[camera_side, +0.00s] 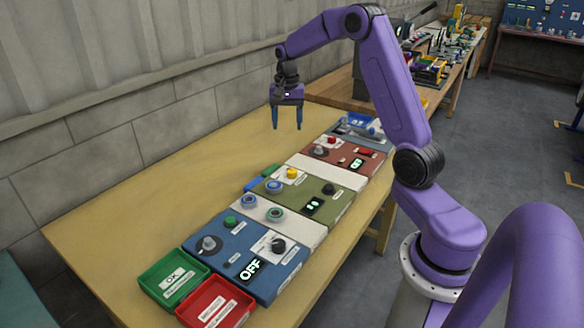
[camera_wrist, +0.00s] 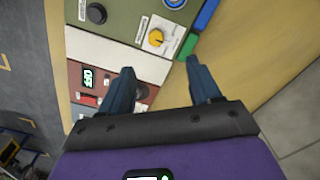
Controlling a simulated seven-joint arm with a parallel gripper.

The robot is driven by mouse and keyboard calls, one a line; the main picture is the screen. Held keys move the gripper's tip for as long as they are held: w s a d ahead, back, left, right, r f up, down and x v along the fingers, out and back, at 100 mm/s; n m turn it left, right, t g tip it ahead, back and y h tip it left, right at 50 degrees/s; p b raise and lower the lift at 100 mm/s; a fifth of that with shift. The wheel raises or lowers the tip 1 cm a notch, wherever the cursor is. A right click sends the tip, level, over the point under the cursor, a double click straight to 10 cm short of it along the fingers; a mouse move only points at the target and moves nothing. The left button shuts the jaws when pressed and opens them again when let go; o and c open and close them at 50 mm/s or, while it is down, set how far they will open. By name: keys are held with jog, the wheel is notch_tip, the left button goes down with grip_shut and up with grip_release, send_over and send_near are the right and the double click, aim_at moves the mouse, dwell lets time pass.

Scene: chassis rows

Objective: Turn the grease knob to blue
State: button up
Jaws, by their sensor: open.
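The labels are too small to read, so I cannot tell which knob is the grease knob. A yellow knob (camera_side: 292,172) sits on a white plate on the green panel (camera_side: 312,207); the yellow knob also shows in the wrist view (camera_wrist: 156,38), with small marks around it. A black knob (camera_side: 328,188) is on the same panel. The red panel has a grey knob (camera_side: 320,150), partly hidden by a finger in the wrist view. The blue panel has a grey knob (camera_side: 208,244) and a black knob (camera_side: 279,245). My gripper (camera_side: 287,127) is open and empty, above the table, touching nothing.
A green tray (camera_side: 151,295) and a red tray (camera_side: 243,314) stand at the near end. A display on the blue panel reads OFF (camera_side: 251,268). Bare table (camera_side: 150,205) lies left of the row, beside the wall.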

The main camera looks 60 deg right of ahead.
jog(key=d+m, duration=0.1)
jog(key=d, duration=0.1)
send_near(292, 170)
notch_tip(292, 170, down, 9)
jog(key=shift+r, duration=0.1)
dwell(0.4)
jog(key=c, duration=1)
